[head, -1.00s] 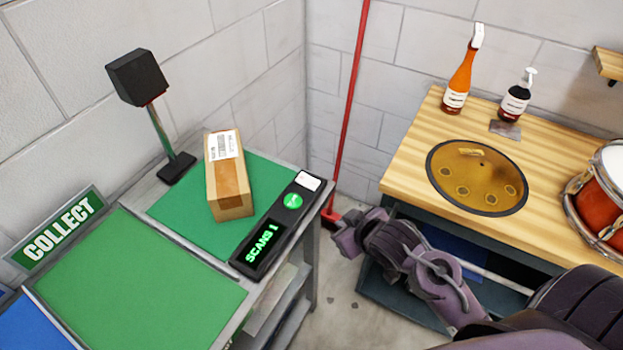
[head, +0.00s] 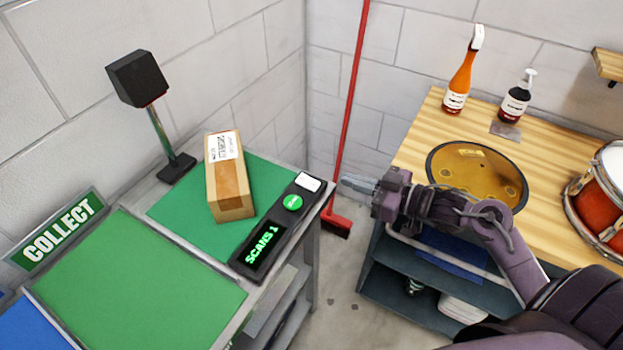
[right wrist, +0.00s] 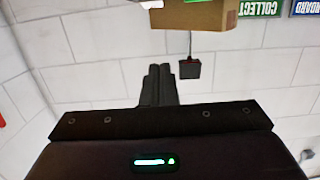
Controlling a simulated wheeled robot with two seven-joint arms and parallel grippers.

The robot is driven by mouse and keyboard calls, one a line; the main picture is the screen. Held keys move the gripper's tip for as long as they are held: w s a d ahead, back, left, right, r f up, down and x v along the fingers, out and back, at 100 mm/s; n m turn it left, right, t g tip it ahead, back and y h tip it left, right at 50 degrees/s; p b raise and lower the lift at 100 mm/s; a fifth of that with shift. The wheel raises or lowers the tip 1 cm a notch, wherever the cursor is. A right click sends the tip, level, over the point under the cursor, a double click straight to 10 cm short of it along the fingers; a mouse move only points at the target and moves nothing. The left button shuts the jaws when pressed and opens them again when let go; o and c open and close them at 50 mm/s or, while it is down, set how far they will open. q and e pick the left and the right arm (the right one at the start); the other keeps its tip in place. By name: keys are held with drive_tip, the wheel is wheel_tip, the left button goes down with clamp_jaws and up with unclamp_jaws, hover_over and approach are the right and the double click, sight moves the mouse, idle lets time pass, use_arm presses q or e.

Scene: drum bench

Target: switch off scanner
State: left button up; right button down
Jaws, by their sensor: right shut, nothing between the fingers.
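The scanner's black head (head: 138,78) stands on a thin post at the back of the left bench; it also shows in the right wrist view (right wrist: 190,69). A black control strip (head: 250,262) lies along the bench's right edge. Its display reads "SCANS 1", with a lit round green button (head: 293,202) and a white piece (head: 308,182) at its far end. A cardboard box (head: 229,185) with a label lies on the green mat beside the strip. My right gripper (head: 345,182) is shut and empty, just right of the strip's far end, apart from it. My left gripper is out of view.
A green COLLECT sign (head: 55,232) and a large green panel (head: 130,285) fill the near left bench. A red broom (head: 347,120) stands in the gap behind my right gripper. The wooden bench (head: 415,150) holds bottles, a golden drum (head: 475,172) and a red drum (head: 600,205).

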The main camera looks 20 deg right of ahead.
drive_tip(key=p, duration=0.3)
hover_over(311, 186)
drive_tip(key=shift+s+d+f, duration=0.15)
drive_tip(key=shift+d+f, duration=0.05)
drive_tip(key=shift+f, duration=0.25)
wheel_tip(311, 186, down, 4)
drive_tip(key=shift+a+r, duration=0.1)
drive_tip(key=shift+r, duration=0.15)
drive_tip(key=shift+f, duration=0.35)
drive_tip(key=shift+f, duration=0.15)
